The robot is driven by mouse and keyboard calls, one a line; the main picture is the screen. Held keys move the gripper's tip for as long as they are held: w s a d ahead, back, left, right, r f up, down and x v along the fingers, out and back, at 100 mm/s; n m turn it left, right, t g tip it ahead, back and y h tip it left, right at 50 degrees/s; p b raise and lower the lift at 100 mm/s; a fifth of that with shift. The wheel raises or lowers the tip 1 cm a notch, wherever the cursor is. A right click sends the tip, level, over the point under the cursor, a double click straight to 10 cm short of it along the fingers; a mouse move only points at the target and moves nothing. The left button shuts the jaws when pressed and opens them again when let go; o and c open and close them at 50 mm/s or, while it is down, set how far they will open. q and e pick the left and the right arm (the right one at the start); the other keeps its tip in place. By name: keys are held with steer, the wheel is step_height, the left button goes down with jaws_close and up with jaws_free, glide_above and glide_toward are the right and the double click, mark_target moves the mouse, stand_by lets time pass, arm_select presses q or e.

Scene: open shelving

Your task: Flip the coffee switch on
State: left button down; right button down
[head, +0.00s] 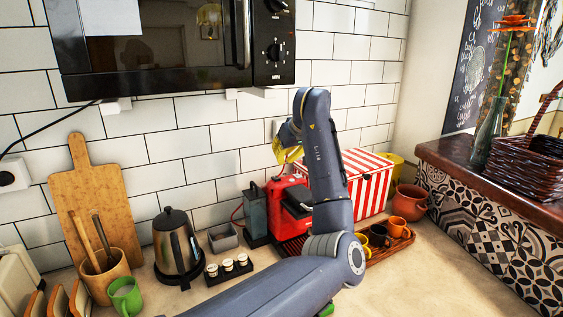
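The red coffee machine (277,207) stands on the counter against the tiled wall, and my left arm covers its right part. I cannot make out its switch. My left arm comes up from the bottom and bends over in front of the machine. My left gripper (287,155) is near the machine's top; only a small yellowish part shows beside the wrist. Its fingers are too hidden to tell whether they are open or shut, or whether they touch the machine. My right gripper is not in view.
A red-and-white striped box (368,185) stands right of the machine, with small cups on a wooden tray (391,248) before it. A kettle (176,243) and a small jar rack (229,270) stand left. A microwave (160,45) hangs above. The front right counter is clear.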

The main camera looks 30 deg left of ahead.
mark_target(276, 178)
arm_select(q)
steer(key=shift+x, duration=4.35)
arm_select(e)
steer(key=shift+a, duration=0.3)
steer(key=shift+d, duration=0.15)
